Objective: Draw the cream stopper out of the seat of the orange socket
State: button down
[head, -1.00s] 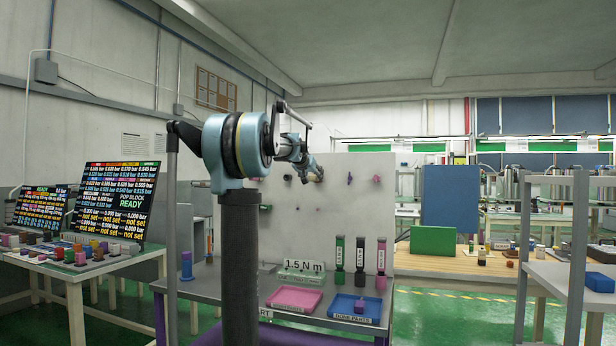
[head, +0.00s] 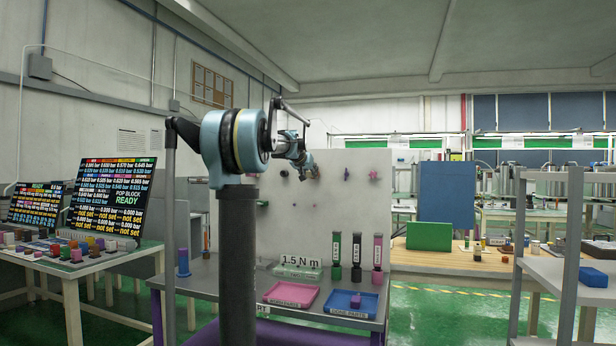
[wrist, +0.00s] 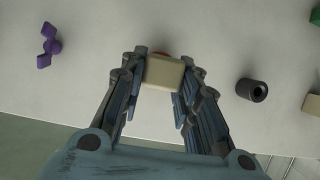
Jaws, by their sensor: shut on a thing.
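The cream stopper (wrist: 164,74) shows in the wrist view as a blocky cream end between my fingertips. My gripper (wrist: 165,68) is shut on it, one finger at each side. Only a thin sliver of the orange socket (wrist: 161,53) shows beyond the stopper's far edge, against the pale panel. The stopper hides the seat, so I cannot tell how deep it sits. In the head view my gripper (head: 309,170) is at the upright panel (head: 325,215), and the stopper and socket cannot be made out there.
In the wrist view a purple winged part (wrist: 49,45) is at the left and a dark grey hollow cylinder (wrist: 251,90) at the right. In the head view a pink tray (head: 291,296) and a blue tray (head: 350,304) lie on the bench below the panel.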

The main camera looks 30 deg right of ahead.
jog(key=shift+a, duration=0.15)
jog(key=shift+s+a, duration=1.85)
jog(key=shift+a, duration=0.25)
